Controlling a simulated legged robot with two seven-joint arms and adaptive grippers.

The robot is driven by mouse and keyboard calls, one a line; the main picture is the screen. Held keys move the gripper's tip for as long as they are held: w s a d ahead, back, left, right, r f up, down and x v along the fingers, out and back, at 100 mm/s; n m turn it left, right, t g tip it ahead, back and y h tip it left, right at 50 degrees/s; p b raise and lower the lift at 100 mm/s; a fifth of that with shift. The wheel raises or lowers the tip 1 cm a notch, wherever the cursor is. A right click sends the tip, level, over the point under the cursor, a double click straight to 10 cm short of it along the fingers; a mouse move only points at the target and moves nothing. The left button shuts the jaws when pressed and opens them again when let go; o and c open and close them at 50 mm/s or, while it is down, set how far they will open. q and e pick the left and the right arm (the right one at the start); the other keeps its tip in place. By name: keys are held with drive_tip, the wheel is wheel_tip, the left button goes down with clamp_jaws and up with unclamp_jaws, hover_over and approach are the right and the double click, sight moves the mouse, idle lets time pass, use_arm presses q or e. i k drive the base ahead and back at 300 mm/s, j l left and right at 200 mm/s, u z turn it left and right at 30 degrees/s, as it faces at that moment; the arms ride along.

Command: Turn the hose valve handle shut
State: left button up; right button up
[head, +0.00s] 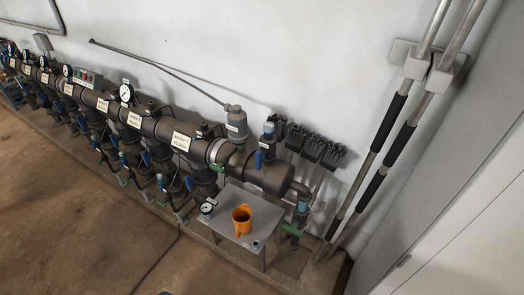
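Several valve handles show along the dark manifold pipe (150,127). A green handle (292,230) sits on the vertical outlet pipe (303,209) at the right end, just right of a small grey table. A blue lever (259,159) stands upright near the pipe's right end, and a smaller green lever (217,168) is left of it. I cannot tell for sure which is the hose valve handle; no hose is clearly visible on any of them. Neither of my grippers is in view.
The small grey table (226,224) holds an orange jug (242,220) and a round gauge (207,208). Brushes (313,147) hang on the wall. The brown floor (70,215) in front is largely clear.

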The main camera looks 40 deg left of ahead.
sight(260, 156)
drive_tip(key=u, duration=1.25)
